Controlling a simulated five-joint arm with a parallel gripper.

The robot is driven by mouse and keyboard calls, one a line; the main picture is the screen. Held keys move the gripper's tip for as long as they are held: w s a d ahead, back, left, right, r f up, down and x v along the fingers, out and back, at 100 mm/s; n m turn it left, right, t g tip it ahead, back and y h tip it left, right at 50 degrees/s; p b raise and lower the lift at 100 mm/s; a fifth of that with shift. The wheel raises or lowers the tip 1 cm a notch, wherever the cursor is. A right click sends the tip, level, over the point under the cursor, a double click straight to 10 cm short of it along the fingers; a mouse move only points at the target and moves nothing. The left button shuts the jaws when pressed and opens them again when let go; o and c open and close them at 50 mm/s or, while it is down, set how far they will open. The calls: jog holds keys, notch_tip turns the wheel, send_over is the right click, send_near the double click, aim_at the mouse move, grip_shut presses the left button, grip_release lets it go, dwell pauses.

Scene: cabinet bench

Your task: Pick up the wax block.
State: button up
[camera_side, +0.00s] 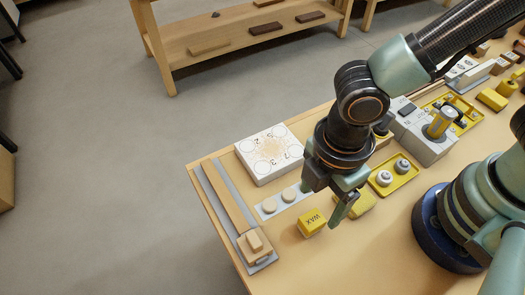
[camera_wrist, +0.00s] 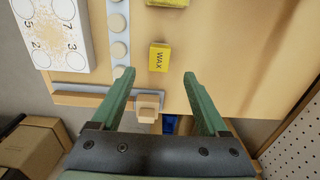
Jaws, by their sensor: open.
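The wax block (camera_side: 312,222) is a small yellow block marked WAX, sitting on the wooden bench.
A white numbered board (camera_side: 269,153) and a grey strip with round pale pieces (camera_side: 269,206) lie nearby. A long wooden piece on a grey rail (camera_side: 225,198) runs along the bench edge. Another yellow block (camera_side: 361,204) and a yellow tray (camera_side: 407,174) are to the right. Bare bench lies in front.

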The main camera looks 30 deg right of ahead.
aim_at(313, 219)
jog(key=shift+f, duration=4.15)
grip_shut()
